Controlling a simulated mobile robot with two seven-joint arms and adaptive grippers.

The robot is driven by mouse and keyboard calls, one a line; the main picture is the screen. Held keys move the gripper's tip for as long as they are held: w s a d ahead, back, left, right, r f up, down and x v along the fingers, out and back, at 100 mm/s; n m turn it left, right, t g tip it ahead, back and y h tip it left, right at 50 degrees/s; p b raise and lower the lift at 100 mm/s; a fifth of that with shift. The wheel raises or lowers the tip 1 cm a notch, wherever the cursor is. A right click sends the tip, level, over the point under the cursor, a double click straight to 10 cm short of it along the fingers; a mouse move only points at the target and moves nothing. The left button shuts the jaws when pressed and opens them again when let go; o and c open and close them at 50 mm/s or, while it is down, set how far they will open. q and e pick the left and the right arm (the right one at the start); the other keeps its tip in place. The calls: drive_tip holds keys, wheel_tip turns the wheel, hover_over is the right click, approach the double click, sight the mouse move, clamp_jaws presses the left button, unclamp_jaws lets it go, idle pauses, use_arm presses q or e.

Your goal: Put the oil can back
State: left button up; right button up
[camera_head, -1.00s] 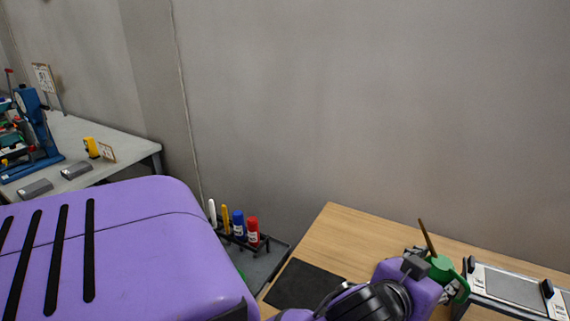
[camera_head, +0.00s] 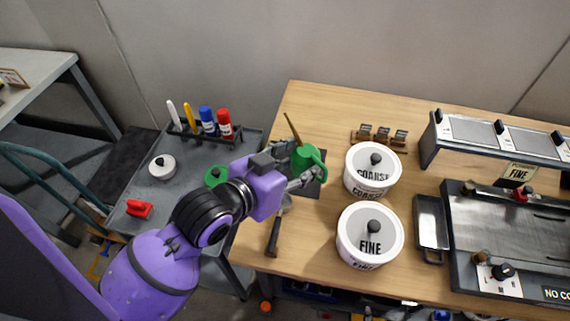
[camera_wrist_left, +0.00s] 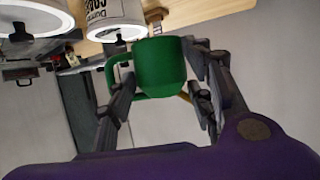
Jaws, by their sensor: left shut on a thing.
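The green oil can (camera_head: 307,160) with its thin brown spout is held upright in my left gripper (camera_head: 298,172). In the left wrist view the oil can (camera_wrist_left: 160,70) sits between the two fingers of the left gripper (camera_wrist_left: 162,88), its handle to the left. In the head view the can appears over or near a dark mat (camera_head: 312,189) on the wooden table (camera_head: 330,108); its height above the mat is hard to tell. My right gripper is out of view.
White lidded pots marked COARSE (camera_head: 371,177) and FINE (camera_head: 369,243) stand right of the can. A dark-handled tool (camera_head: 274,237) lies in front. A grey cart (camera_head: 185,188) with a bottle rack (camera_head: 205,133) stands left. A metal tray (camera_head: 431,222) lies right.

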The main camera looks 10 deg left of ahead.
use_arm(q)
drive_tip(key=shift+m+g+h, duration=0.3)
drive_tip(key=shift+m+h, duration=0.2)
drive_tip(key=w+a+f, duration=0.1)
drive_tip(key=w+f, duration=0.2)
drive_tip(key=w+a+f, duration=0.1)
drive_tip(key=w+f, duration=0.2)
drive_tip(key=f, duration=0.1)
drive_tip(key=w+a+f, duration=0.2)
drive_tip(key=w+f, duration=0.1)
drive_tip(key=shift+w+a+f+b, duration=0.1)
drive_tip(key=shift+w+f+b, duration=0.05)
drive_tip(key=shift+w+b, duration=0.15)
drive_tip(key=shift+w+a+f, duration=0.15)
drive_tip(key=shift+w+f, duration=0.1)
drive_tip(key=shift+f, duration=0.1)
wheel_tip(320, 180, down, 3)
drive_tip(key=shift+w+a+f+b, duration=0.1)
drive_tip(key=shift+w+f+b, duration=0.05)
drive_tip(key=shift+b, duration=0.15)
drive_tip(key=shift+f, duration=0.1)
